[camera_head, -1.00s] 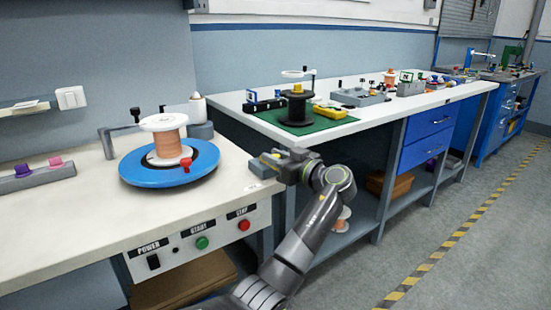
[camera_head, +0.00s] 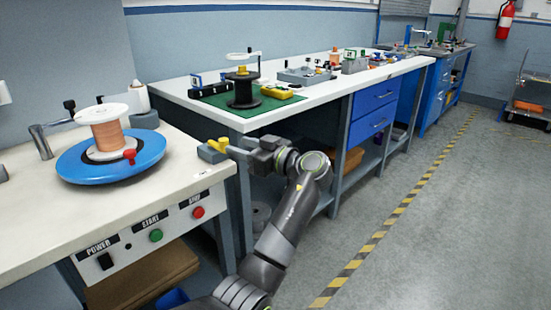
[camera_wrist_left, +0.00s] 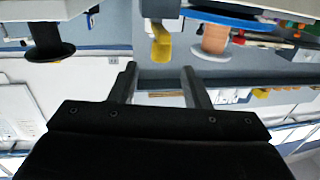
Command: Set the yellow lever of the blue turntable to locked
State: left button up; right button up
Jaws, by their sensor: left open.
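The blue turntable (camera_head: 75,166) is on the white bench at left, with a copper wire spool on it. The yellow lever (camera_head: 219,144) sits on a grey block (camera_head: 211,154) at the bench's right corner. My left gripper (camera_head: 233,150) is open just to the right of the lever, with nothing held. In the left wrist view the lever (camera_wrist_left: 161,45) shows just beyond the gap between the open fingertips (camera_wrist_left: 158,68). The turntable's blue rim (camera_wrist_left: 235,18) is in the upper right there. I cannot tell whether lever and fingers touch. My right gripper is not in view.
A panel with a red button (camera_head: 198,212) and a green button (camera_head: 155,235) is on the bench front. A second bench holds a black spool (camera_head: 243,90) on a green mat.

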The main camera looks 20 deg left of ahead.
pick_arm(q)
jog(key=v, duration=1.1)
jog(key=shift+b, duration=0.3)
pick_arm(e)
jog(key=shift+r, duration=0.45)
pick_arm(q)
jog(key=shift+r, duration=0.1)
